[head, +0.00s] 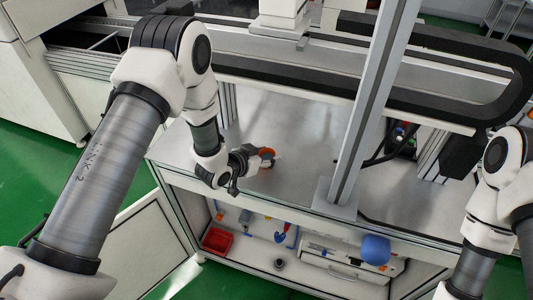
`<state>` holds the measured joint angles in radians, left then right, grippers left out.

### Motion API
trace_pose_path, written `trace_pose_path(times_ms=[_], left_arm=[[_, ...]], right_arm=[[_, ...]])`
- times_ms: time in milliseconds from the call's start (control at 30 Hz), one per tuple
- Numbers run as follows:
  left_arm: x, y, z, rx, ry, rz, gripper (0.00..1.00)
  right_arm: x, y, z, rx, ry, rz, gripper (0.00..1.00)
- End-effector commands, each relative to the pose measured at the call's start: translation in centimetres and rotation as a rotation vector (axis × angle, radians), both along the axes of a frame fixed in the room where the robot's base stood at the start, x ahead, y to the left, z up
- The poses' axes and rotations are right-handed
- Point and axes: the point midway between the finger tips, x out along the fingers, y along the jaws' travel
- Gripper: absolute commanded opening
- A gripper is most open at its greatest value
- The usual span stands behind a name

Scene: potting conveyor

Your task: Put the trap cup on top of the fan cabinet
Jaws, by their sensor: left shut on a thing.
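My left gripper (250,160) is over the grey metal worktop (300,150), near its left part. It is shut on a small orange thing with a pale part (267,153), which may be the trap cup; the gripper hides much of it. I cannot tell whether it touches the worktop. I cannot pick out the fan cabinet with certainty. My right arm shows at the right edge, with its gripper out of view.
A slanting metal post (368,110) stands on the worktop right of my left gripper. Below are a red bin (217,240), a blue scoop-like tool (282,233), a dark ring-like thing (279,263), a blue rounded thing (375,249) and a white unit (335,265). A black cable chain (450,88) runs behind.

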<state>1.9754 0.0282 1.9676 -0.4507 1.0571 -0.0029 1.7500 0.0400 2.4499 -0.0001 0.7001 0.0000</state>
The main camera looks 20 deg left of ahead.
Motion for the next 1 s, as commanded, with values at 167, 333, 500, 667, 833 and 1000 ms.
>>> trace_pose_path(times_ms=[167,333,500,667,833,1000], left_arm=[[0.0,0.0,-0.5,0.0,0.0,0.0,0.23],[0.0,0.0,-0.3,0.0,0.0,0.0,0.76],[0.0,0.0,-0.3,0.0,0.0,0.0,0.76],[-0.5,0.3,0.3,0.0,0.0,0.001,0.76],[-3.4,1.7,2.0,-0.003,0.001,0.004,0.76],[-7.0,3.3,4.2,-0.006,0.0,0.005,0.76]], right_arm=[[0.0,0.0,-0.5,0.0,0.0,0.0,0.76],[0.0,0.0,-0.3,0.0,0.0,0.0,0.76],[0.0,0.0,-0.3,0.0,0.0,0.0,0.76],[0.0,0.0,-0.2,0.0,0.0,0.0,0.76],[0.0,0.0,-1.1,0.0,0.0,0.0,0.76],[0.0,0.0,-1.9,0.0,0.0,0.0,0.76]])
